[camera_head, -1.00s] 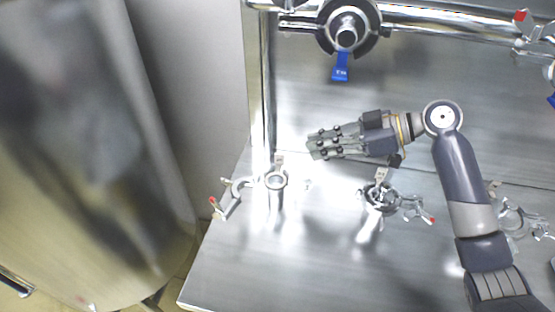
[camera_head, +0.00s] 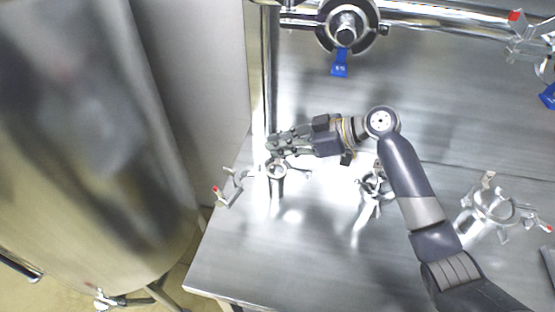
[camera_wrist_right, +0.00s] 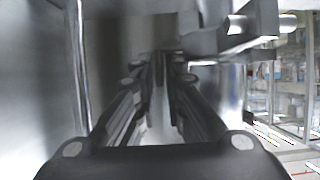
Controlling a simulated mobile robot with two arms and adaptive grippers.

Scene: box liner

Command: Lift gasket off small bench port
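The small bench port (camera_head: 278,185) is a short upright metal tube near the bench's left end, with a pale ring at its top. I cannot clearly tell a gasket apart from the port's rim. My right gripper (camera_head: 272,143) comes in from the right and has its fingertips just behind and above the port top, beside the vertical post. In the wrist view its dark fingers (camera_wrist_right: 160,62) converge closely, but whether they are shut or hold anything is unclear. My left gripper is not in view.
A clamp with a red tip (camera_head: 229,188) lies left of the port. Other clamped ports (camera_head: 373,188) stand to the right. A vertical metal post (camera_head: 268,80) rises behind the port, and a pipe fitting with a blue handle (camera_head: 341,64) hangs above. A large steel tank (camera_head: 90,150) fills the left.

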